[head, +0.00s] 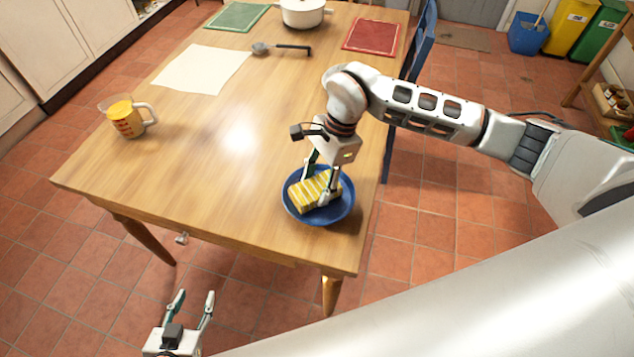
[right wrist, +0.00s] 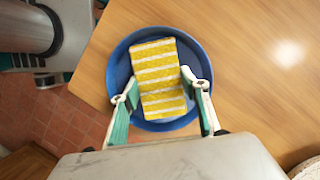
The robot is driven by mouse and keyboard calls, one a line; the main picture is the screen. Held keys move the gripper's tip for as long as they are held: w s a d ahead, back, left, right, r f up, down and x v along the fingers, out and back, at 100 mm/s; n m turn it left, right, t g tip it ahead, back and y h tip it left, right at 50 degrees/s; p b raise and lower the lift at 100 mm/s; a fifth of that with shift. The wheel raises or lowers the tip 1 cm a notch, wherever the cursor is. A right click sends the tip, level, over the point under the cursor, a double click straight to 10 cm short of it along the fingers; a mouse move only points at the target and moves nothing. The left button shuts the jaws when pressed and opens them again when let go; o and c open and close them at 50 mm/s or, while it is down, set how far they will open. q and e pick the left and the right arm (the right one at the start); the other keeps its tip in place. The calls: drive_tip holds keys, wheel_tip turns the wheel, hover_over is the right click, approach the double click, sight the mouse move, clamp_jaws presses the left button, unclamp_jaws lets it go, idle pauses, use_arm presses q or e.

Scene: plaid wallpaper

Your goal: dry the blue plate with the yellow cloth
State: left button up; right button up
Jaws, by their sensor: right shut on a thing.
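The blue plate (head: 341,214) lies on the wooden table near its front right corner. The yellow cloth (head: 308,196), striped with white, is a folded block over the middle of the plate. My right gripper (head: 318,188) points down over the plate and is shut on the cloth. In the right wrist view the fingers (right wrist: 158,92) are at the two sides of the cloth (right wrist: 156,62), and the plate's rim (right wrist: 118,62) shows around it. I cannot tell if the cloth touches the plate. My left gripper (head: 191,296) is open and empty, low in front of the table.
On the wooden table (head: 215,190) stand a measuring jug (head: 126,117) with orange contents and a white pot (head: 303,12). A ladle (head: 280,48), a white mat (head: 203,68), a green mat (head: 236,16) and a red mat (head: 371,37) lie further back. The table's middle is clear. A blue chair (head: 424,40) stands at the right.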

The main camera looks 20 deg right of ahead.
use_arm(q)
drive_tip(key=shift+s+f, duration=0.15)
drive_tip(key=shift+f, duration=0.15)
use_arm(e)
drive_tip(key=shift+f, duration=0.2)
